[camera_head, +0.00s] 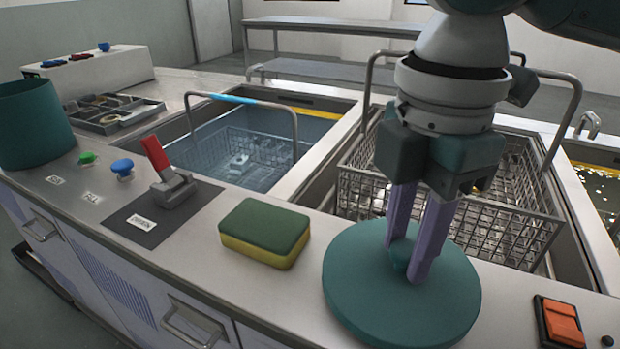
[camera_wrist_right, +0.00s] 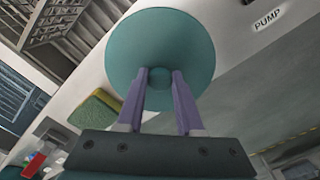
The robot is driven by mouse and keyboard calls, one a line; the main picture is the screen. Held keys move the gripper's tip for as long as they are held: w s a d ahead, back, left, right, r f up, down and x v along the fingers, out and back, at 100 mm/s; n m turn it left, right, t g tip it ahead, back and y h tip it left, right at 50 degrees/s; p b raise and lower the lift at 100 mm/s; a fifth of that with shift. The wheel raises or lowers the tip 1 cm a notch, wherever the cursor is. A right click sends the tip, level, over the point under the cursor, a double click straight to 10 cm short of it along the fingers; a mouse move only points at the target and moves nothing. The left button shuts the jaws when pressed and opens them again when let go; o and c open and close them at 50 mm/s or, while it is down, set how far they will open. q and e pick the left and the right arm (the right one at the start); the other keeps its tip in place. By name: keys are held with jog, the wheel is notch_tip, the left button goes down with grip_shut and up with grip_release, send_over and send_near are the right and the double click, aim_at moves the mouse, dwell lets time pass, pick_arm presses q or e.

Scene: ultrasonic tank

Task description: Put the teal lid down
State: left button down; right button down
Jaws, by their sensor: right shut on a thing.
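The teal lid (camera_head: 365,290) is a round disc with a small knob on top. It is at the front edge of the counter (camera_head: 200,250), right of the sponge. My right gripper (camera_head: 410,268) points down over it, its purple fingers shut on the knob. In the right wrist view the lid (camera_wrist_right: 160,40) lies beyond the fingertips of the gripper (camera_wrist_right: 160,78). I cannot tell whether the lid touches the counter or hangs just above it. My left gripper is not in view.
A green and yellow sponge (camera_head: 264,232) lies left of the lid. A red drain lever (camera_head: 158,155) stands further left, near a teal pot (camera_head: 32,125). Behind are a water tank with a blue-handled basket (camera_head: 240,100) and a wire basket (camera_head: 350,200). An orange switch (camera_head: 560,320) is at right.

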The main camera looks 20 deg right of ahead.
aim_at(408, 248)
notch_tip(408, 248, down, 3)
jog(key=shift+r, duration=0.1)
jog(key=c, duration=0.5)
grip_release()
jog(key=shift+c, duration=0.2)
notch_tip(408, 248, up, 12)
jog(key=p, duration=0.2)
jog(key=shift+p, duration=0.35)
